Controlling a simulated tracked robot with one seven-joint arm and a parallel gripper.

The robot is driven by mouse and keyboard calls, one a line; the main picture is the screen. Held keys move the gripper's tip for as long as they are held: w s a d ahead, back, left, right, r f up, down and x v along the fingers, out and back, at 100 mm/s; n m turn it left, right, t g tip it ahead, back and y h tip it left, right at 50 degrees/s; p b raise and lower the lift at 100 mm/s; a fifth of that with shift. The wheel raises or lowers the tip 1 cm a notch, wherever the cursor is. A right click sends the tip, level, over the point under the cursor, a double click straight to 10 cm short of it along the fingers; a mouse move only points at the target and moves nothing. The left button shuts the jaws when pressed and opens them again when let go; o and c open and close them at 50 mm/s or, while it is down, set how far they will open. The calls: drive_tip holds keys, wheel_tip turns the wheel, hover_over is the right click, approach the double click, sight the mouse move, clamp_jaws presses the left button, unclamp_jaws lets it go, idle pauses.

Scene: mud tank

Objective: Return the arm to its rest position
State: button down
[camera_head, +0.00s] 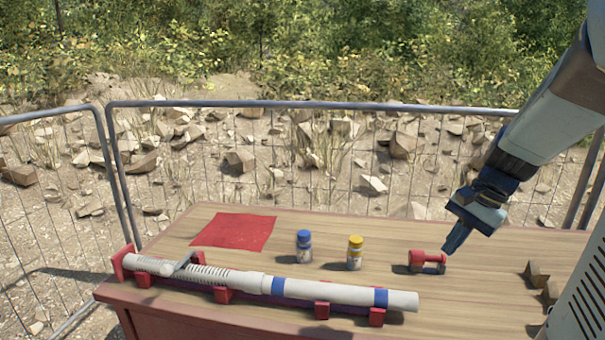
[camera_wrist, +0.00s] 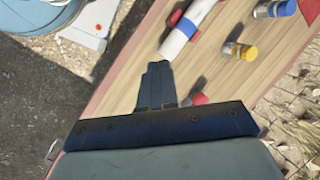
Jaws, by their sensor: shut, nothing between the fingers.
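My gripper (camera_head: 457,238) hangs above the right part of the wooden table (camera_head: 480,285) in the head view, with its fingers pointing down. The fingers are together with nothing between them. My arm comes in from the upper right of that view. In the wrist view my gripper (camera_wrist: 157,70) shows over the wood, with its fingers closed. A small red object with a light middle (camera_head: 427,262) lies on the table just left of the fingertips. In the wrist view the gripper's body partly hides a red thing.
A white tube with blue bands (camera_head: 335,293) lies in red holders along the table's front. A blue-capped bottle (camera_head: 304,247), a yellow-capped bottle (camera_head: 355,253) and a red mat (camera_head: 234,231) are further left. Brown blocks (camera_head: 538,274) sit at right. A wire fence (camera_head: 330,105) stands behind.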

drive_tip(key=s+a+r+n+t+h, duration=0.4)
drive_tip(key=s+a+r+n, duration=0.3)
drive_tip(key=s+n, duration=0.3)
drive_tip(key=shift+a+r+t, duration=0.15)
drive_tip(key=shift+r+t, duration=0.25)
drive_tip(key=shift+r, duration=0.5)
